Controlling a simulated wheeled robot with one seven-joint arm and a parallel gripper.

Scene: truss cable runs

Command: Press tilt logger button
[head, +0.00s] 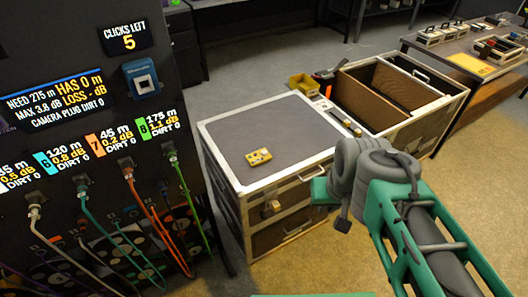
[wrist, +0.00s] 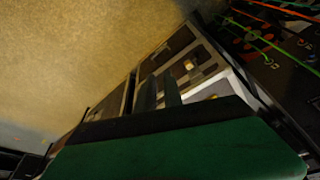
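No label marks the tilt logger, so I cannot tell for sure which thing it is. A small yellow box with dark marks (head: 259,157) lies flat on the grey top of a flight case (head: 225,131). A small pale yellow device (head: 272,207) sits on the case's front face; it also seems to show in the wrist view (wrist: 190,65). My gripper (wrist: 160,92) points towards that case front, apart from it, with dark fingers close together; their gap is unclear. In the head view my arm's wrist hides most of it. No button can be made out.
A black panel (head: 60,140) with readouts and coloured cables stands at left, its cables hanging near the case. An open case (head: 405,132) with brown dividers and a yellow bin (head: 303,86) are behind. A table (head: 490,62) stands far right. Floor in front is clear.

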